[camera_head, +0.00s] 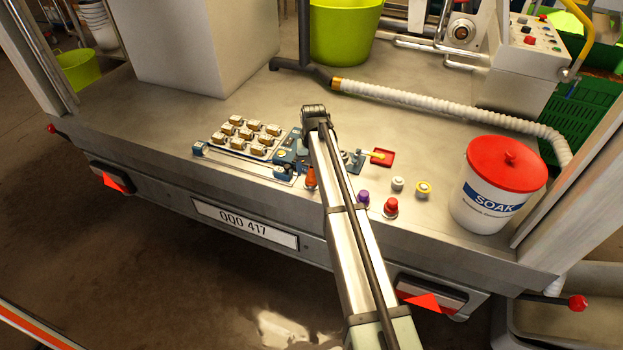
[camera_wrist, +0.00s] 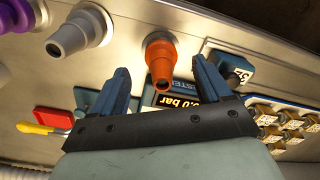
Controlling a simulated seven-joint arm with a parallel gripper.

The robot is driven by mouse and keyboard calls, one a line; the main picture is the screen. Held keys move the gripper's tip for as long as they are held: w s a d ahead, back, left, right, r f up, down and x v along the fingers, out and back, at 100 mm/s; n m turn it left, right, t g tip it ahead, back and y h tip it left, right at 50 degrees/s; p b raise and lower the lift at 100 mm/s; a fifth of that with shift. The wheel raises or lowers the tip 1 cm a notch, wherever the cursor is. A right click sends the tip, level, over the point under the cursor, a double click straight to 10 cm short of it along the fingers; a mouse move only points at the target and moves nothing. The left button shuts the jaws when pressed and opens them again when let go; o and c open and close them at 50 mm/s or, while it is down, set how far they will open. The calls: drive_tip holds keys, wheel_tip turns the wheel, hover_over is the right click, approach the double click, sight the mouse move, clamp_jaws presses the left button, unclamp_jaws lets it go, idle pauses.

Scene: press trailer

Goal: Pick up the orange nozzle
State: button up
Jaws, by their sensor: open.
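The orange nozzle (camera_head: 311,178) stands on the metal deck near its front edge, just left of my arm in the head view. In the wrist view the orange nozzle (camera_wrist: 161,62) points its narrow tip toward the camera. My gripper (camera_wrist: 160,66) is open, with one blue finger on each side of the nozzle in the picture and nothing held. I cannot tell whether the fingers have reached its depth. In the head view the fingers are hard to separate from the blue device behind my arm.
A grey nozzle (camera_wrist: 82,31) and a purple one (camera_wrist: 14,14) stand left in the wrist view. A blue block (camera_wrist: 232,68) sits close to the right finger.

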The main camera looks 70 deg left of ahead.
sight(312, 174)
drive_tip(key=shift+a+f, duration=0.15)
drive_tip(key=shift+f, duration=1.75)
drive_tip(key=c, duration=1.2)
drive_tip(key=shift+r, duration=0.3)
drive_tip(key=shift+c, duration=1.1)
drive_tip(key=r, duration=0.9)
drive_tip(key=shift+w, duration=0.4)
drive_tip(key=w+a, duration=0.3)
drive_tip(key=w, duration=0.4)
drive_tip(key=w+a, duration=0.3)
drive_tip(key=w, duration=0.4)
drive_tip(key=shift+a+r, duration=0.35)
drive_tip(key=shift+r, duration=0.05)
